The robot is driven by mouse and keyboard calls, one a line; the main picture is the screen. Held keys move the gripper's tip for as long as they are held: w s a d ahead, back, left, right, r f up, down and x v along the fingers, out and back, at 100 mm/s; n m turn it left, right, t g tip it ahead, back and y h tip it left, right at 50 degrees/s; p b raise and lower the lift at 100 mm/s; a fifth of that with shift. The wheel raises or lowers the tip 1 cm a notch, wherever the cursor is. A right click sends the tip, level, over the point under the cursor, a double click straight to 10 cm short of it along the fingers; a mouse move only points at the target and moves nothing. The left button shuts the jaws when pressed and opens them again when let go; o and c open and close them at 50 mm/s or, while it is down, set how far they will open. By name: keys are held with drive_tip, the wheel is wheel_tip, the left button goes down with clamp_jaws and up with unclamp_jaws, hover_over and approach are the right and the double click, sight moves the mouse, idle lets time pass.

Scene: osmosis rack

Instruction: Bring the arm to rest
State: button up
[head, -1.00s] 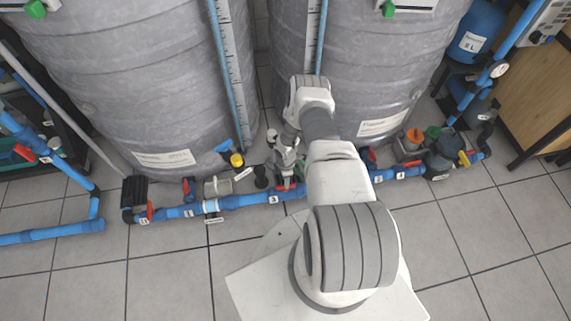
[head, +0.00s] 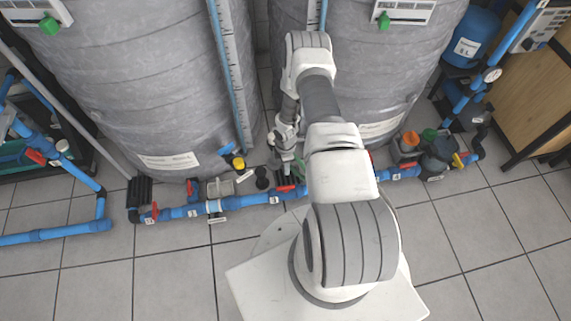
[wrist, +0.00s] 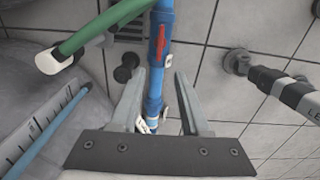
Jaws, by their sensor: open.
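My arm (head: 341,165) reaches forward from its white base, with its bent wrist end (head: 308,55) raised in front of the right grey tank. My gripper (head: 285,168) hangs down over the blue floor pipe and is small and partly hard to make out in the head view. In the wrist view my gripper (wrist: 159,76) is open, with its two fingers apart and nothing held between them. The blue pipe (wrist: 154,92) with a red valve handle (wrist: 161,42) lies beyond and between the fingers. I cannot tell the exact gap to the pipe.
Two large grey tanks, left (head: 140,90) and right (head: 385,75), stand close behind the pipe. A green pipe (wrist: 100,30) lies left of the fingers in the wrist view. Orange-capped fittings (head: 409,140) stand to the right. The tiled floor (head: 480,235) in front is clear.

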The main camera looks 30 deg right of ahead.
drive_tip(key=w+r+m+t+h, duration=0.1)
drive_tip(key=w+r+m, duration=0.15)
drive_tip(key=r, duration=1.05)
drive_tip(key=w+r+m+t, duration=0.1)
drive_tip(key=w+r+m, duration=0.15)
drive_tip(key=r, duration=1.15)
drive_tip(key=w+r+m+h, duration=0.1)
drive_tip(key=w+r+m, duration=0.15)
drive_tip(key=r, duration=1.05)
drive_tip(key=s+a+r+m+t, duration=0.1)
drive_tip(key=s+a+r, duration=0.15)
drive_tip(key=r, duration=0.35)
drive_tip(key=s+a+r+m, duration=0.1)
drive_tip(key=s+r, duration=0.2)
drive_tip(key=r, duration=0.2)
drive_tip(key=s+a+r+m+t+y, duration=0.1)
drive_tip(key=s+a+r+m, duration=0.15)
drive_tip(key=s+r, duration=0.35)
drive_tip(key=s+a+r+m+t+p, duration=0.1)
drive_tip(key=s+a+r, duration=0.25)
drive_tip(key=s, duration=0.45)
drive_tip(key=s+a+r+m+t+y, duration=0.1)
drive_tip(key=s+a+r+m, duration=0.2)
drive_tip(key=s, duration=0.4)
wheel_tip(320, 180, up, 22)
drive_tip(key=n+p, duration=0.1)
drive_tip(key=p, duration=1.9)
drive_tip(key=shift+f, duration=0.25)
